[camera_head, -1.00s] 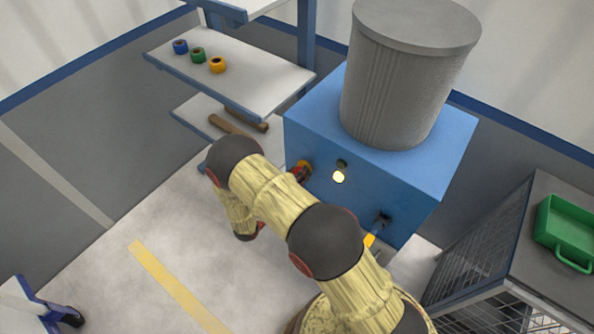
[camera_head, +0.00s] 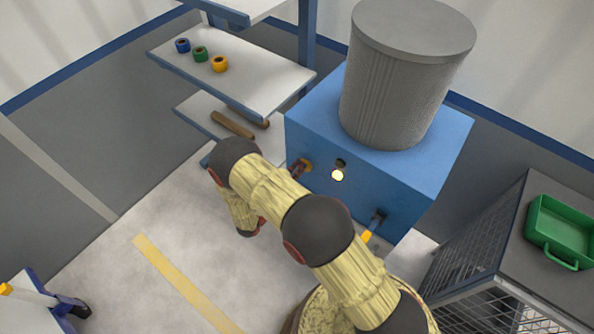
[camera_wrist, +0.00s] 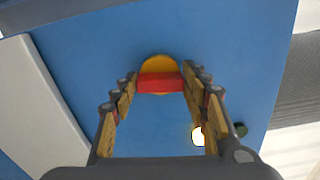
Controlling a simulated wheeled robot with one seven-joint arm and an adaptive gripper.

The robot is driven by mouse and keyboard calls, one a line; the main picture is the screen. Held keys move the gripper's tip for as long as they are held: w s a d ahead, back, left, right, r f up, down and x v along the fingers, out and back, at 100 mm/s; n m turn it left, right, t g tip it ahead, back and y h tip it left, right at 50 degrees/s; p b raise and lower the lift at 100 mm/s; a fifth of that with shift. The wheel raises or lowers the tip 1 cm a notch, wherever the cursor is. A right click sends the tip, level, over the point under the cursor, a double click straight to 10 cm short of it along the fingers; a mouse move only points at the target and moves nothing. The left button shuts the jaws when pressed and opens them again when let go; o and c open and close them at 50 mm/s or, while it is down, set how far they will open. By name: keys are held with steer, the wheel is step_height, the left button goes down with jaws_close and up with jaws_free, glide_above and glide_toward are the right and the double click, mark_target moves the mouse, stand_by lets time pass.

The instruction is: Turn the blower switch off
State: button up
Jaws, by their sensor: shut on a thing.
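The blower is a blue box (camera_head: 395,185) with a grey ribbed drum (camera_head: 395,85) on top. Its switch (camera_wrist: 159,83) is a red bar across a yellow disc on the blue front face. In the wrist view my gripper (camera_wrist: 159,77) has a fingertip at each end of the red bar and is shut on it. The bar lies nearly level across that picture. In the head view the switch (camera_head: 306,164) is partly hidden by my gripper (camera_head: 299,170). A round lamp (camera_head: 338,175) beside it glows pale yellow; it also shows in the wrist view (camera_wrist: 198,136).
A dark round fitting (camera_head: 341,162) sits above the lamp. A dark fitting with a yellow part (camera_head: 367,237) is lower on the front. A shelf (camera_head: 265,85) with coloured rings stands left. A green tray (camera_head: 562,230) sits on a mesh cabinet at right.

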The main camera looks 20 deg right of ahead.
steer(key=shift+n, duration=0.6)
steer(key=shift+f, duration=0.1)
steer(key=o, duration=1.1)
steer(key=shift+o, duration=0.3)
steer(key=shift+a, duration=0.1)
steer(key=v, duration=1.2)
